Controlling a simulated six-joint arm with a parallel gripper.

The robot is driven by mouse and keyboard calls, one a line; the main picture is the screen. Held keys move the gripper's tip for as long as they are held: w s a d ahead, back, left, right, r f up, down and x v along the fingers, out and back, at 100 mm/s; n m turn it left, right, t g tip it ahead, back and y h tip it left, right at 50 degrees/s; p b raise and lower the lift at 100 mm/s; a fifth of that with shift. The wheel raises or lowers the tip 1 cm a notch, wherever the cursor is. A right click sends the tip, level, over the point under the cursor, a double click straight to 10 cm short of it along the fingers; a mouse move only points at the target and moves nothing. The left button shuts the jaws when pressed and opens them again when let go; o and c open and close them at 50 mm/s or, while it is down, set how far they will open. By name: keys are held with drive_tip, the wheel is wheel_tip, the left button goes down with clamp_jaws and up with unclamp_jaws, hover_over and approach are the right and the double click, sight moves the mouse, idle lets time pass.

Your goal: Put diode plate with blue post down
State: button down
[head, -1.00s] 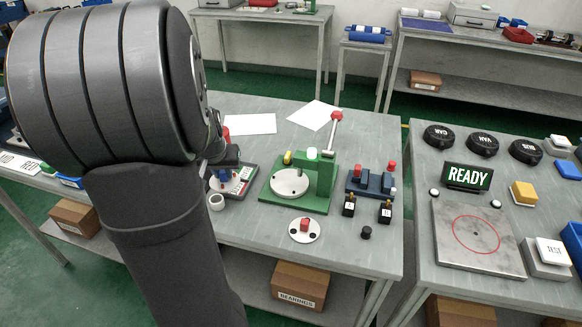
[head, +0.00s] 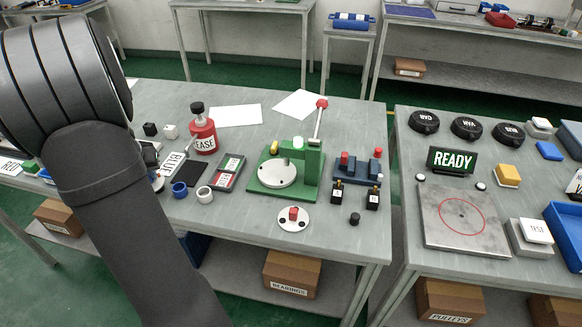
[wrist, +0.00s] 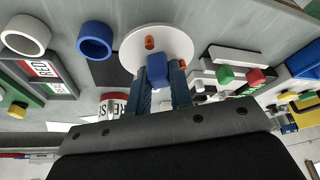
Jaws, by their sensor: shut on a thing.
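In the wrist view my gripper (wrist: 165,88) is shut on the blue post (wrist: 157,68) of a white round diode plate (wrist: 178,38). The plate also has orange-brown studs. It overlaps a dark square mat (wrist: 104,70), and I cannot tell whether it touches anything below. In the head view my arm hides the gripper and most of the plate; the dark mat (head: 190,174) shows beside the arm, near a white BLUE label (head: 174,163). Another white plate with a red post (head: 293,216) lies on the bench in front of the green press (head: 285,170).
A two-part labelled tray (head: 228,172) stands empty right of the mat. A blue ring (head: 180,190) and a white ring (head: 204,195) stand in front of it. A red grease bottle (head: 203,137) stands behind.

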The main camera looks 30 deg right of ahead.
drive_tip(key=s+d, duration=0.2)
drive_tip(key=d, duration=0.1)
drive_tip(key=s+d+n, duration=0.1)
drive_tip(key=s+d, duration=0.1)
drive_tip(key=d, duration=0.2)
drive_tip(key=s+d+r+n, duration=0.1)
drive_tip(key=d, duration=0.3)
drive_tip(key=shift+s+d+y, duration=0.2)
drive_tip(key=shift+s+y, duration=0.2)
drive_tip(key=s+d+r+n+g+y, duration=0.1)
drive_tip(key=s+d+r+n+y, duration=0.15)
drive_tip(key=s+d+n, duration=0.75)
drive_tip(key=s+d+r+y, duration=0.1)
drive_tip(key=s+d+r, duration=0.2)
drive_tip(key=s+d, duration=0.85)
drive_tip(key=w+a+f, duration=0.1)
drive_tip(key=a+f, duration=0.1)
drive_tip(key=a, duration=0.1)
drive_tip(key=w+a+f, duration=0.2)
drive_tip(key=a, duration=0.1)
drive_tip(key=w+a+f, duration=0.2)
drive_tip(key=a+f, duration=0.1)
drive_tip(key=a, duration=0.1)
drive_tip(key=shift+w+a, duration=0.1)
drive_tip(key=shift+w, duration=0.15)
drive_tip(key=shift+w+f, duration=0.1)
drive_tip(key=shift+f, duration=2)
drive_tip(key=shift+f, duration=0.15)
